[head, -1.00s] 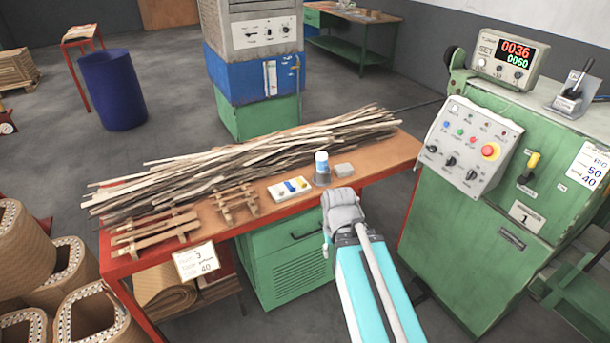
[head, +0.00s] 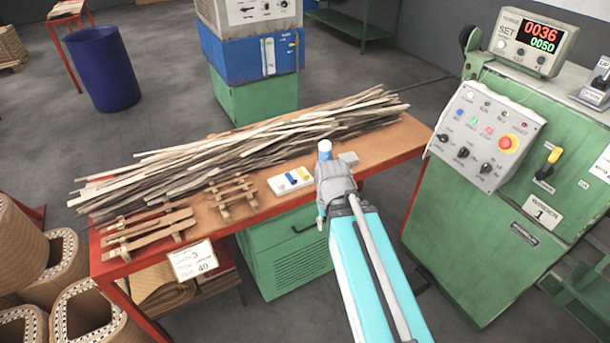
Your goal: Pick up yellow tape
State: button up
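A small yellow piece, which looks like the yellow tape (head: 304,173), lies on a white tray (head: 281,188) on the wooden bench. A blue piece (head: 291,178) lies beside it on the same tray. The grey end of my arm with my gripper (head: 321,219) is just right of the tray in the picture, over the bench's front edge. The fingers are too small and too hidden behind my wrist to show whether they are open or shut. The yellow piece lies apart from my arm.
A long pile of wooden strips (head: 250,145) fills the bench's back. Small wooden frames (head: 232,197) lie left of the tray. A green control cabinet (head: 470,225) stands at right.

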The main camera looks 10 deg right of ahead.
jog(key=shift+w+a, duration=0.15)
jog(key=w+r+n+p, duration=0.2)
jog(key=w+n, duration=0.8)
jog(key=w, duration=0.4)
jog(key=w+r+n+p, duration=0.3)
jog(key=w+n, duration=0.8)
jog(key=w, duration=0.3)
jog(key=shift+w+n, duration=0.3)
jog(key=shift+w, duration=0.1)
notch_tip(320, 180, down, 8)
jog(key=b, duration=0.8)
jog(key=shift+f, duration=0.25)
jog(key=shift+f+b, duration=0.1)
jog(key=shift+b, duration=0.25)
